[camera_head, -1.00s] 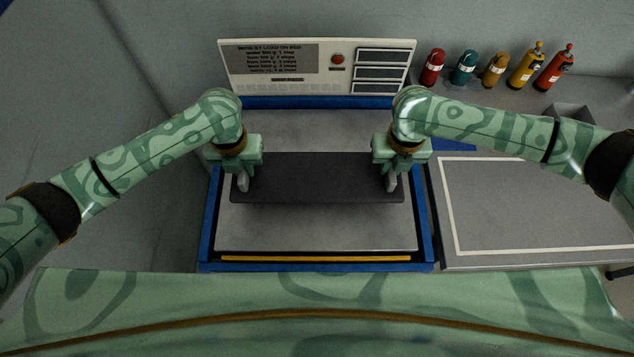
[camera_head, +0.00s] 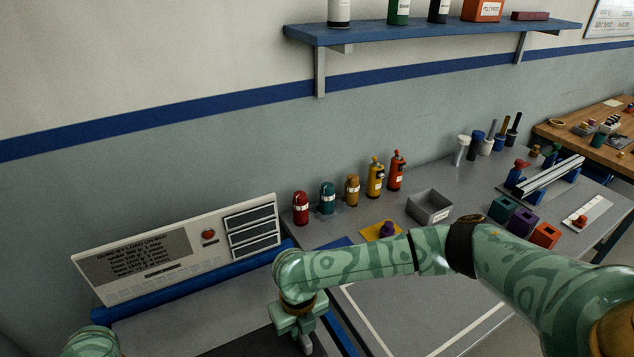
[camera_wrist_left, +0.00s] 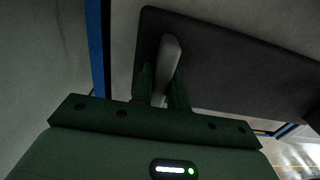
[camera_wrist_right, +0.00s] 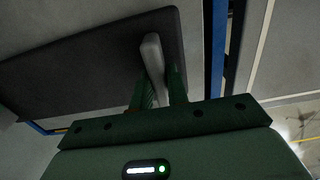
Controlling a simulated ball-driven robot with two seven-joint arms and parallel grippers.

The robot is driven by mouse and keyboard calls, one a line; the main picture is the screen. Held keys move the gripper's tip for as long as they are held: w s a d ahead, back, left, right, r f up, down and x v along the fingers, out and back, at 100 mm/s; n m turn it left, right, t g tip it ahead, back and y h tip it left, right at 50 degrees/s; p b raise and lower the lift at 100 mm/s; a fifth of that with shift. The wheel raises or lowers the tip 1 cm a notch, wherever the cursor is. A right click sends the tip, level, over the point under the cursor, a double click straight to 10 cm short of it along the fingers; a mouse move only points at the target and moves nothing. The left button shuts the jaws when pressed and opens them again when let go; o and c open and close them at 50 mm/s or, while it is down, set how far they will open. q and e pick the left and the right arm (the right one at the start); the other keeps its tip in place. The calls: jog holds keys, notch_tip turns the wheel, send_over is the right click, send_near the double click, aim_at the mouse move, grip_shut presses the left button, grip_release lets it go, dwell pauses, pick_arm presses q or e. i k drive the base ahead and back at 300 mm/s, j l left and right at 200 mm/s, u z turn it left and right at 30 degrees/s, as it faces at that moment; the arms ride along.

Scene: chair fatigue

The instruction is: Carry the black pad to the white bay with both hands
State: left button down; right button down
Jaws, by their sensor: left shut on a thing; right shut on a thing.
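The black pad (camera_head: 255,345) shows only in part at the bottom of the head view, over the grey bed with the blue frame. My right gripper (camera_head: 304,338) is shut on a grey handle at the pad's right end; the right wrist view shows the pad (camera_wrist_right: 90,65) and this grip (camera_wrist_right: 158,85). My left gripper is out of the head view, but the left wrist view shows it (camera_wrist_left: 165,85) shut on the grey handle at the pad's left end (camera_wrist_left: 235,60). The white-outlined bay (camera_head: 400,305) lies on the grey table to the right, partly behind my right arm.
A sign panel (camera_head: 180,250) stands behind the bed. Several coloured bottles (camera_head: 353,190), a grey bin (camera_head: 430,207) and coloured blocks (camera_head: 522,222) stand on the table's back and right. A blue shelf (camera_head: 430,35) hangs above. The visible bay surface looks clear.

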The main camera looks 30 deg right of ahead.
aim_at(445, 284)
jog(key=k+l, duration=0.8)
jog(key=i+l, duration=0.1)
jog(key=l, duration=0.8)
jog(key=i+l, duration=0.1)
jog(key=l, duration=0.8)
jog(key=i+l, duration=0.35)
jog(key=i, duration=0.15)
